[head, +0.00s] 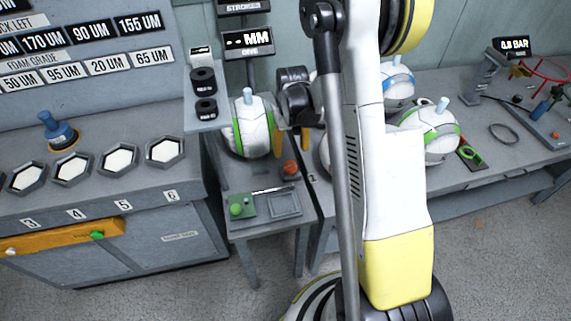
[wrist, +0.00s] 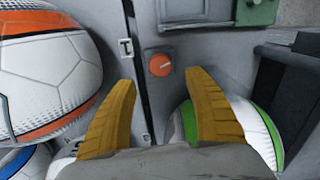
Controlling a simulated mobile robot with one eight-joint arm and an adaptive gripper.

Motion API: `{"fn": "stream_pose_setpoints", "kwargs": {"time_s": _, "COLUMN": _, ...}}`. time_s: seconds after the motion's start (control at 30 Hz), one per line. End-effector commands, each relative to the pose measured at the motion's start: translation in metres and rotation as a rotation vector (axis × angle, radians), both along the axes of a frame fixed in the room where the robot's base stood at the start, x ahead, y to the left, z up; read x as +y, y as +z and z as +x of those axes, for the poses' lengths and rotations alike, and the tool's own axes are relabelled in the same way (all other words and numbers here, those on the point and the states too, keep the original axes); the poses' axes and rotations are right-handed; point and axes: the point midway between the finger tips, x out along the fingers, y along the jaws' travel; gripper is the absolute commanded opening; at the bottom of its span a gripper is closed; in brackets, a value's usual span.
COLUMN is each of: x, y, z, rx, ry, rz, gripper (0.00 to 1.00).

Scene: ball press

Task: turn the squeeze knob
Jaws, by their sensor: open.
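A round orange-red knob (wrist: 160,65) with a pale line across it sits on a dark square base in the wrist view. It is on the grey table top and also shows in the head view (head: 290,168). No label marks it as the squeeze knob. My gripper (wrist: 160,80) is open, with its two ochre fingers spread either side of the knob's line. The knob lies between and just beyond the fingertips, and nothing is held. In the head view my gripper (head: 291,150) hangs above the knob, partly hidden by my arm.
A white and green ball (head: 252,130) stands close left of my gripper. A green panel (head: 240,207) and a grey tray (head: 284,204) lie nearer the table's front edge. An orange and white ball (wrist: 50,85) fills the left of the wrist view. A dark seam runs beside the knob.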

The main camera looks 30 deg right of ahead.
Motion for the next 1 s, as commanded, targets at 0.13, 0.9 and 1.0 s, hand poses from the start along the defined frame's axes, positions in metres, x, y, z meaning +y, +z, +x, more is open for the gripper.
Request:
{"fn": "stream_pose_setpoints", "kwargs": {"time_s": 0.13, "x": 0.000, "y": -0.033, "z": 0.001, "rx": -0.001, "ry": 0.000, "rz": 0.000, "gripper": 0.62}}
{"fn": "stream_pose_setpoints", "kwargs": {"time_s": 0.9, "x": 0.000, "y": -0.092, "z": 0.000, "rx": -0.002, "ry": 0.000, "rz": 0.000, "gripper": 0.51}}
{"fn": "stream_pose_setpoints", "kwargs": {"time_s": 1.0, "x": 0.000, "y": -0.092, "z": 0.000, "rx": -0.002, "ry": 0.000, "rz": 0.000, "gripper": 0.20}}
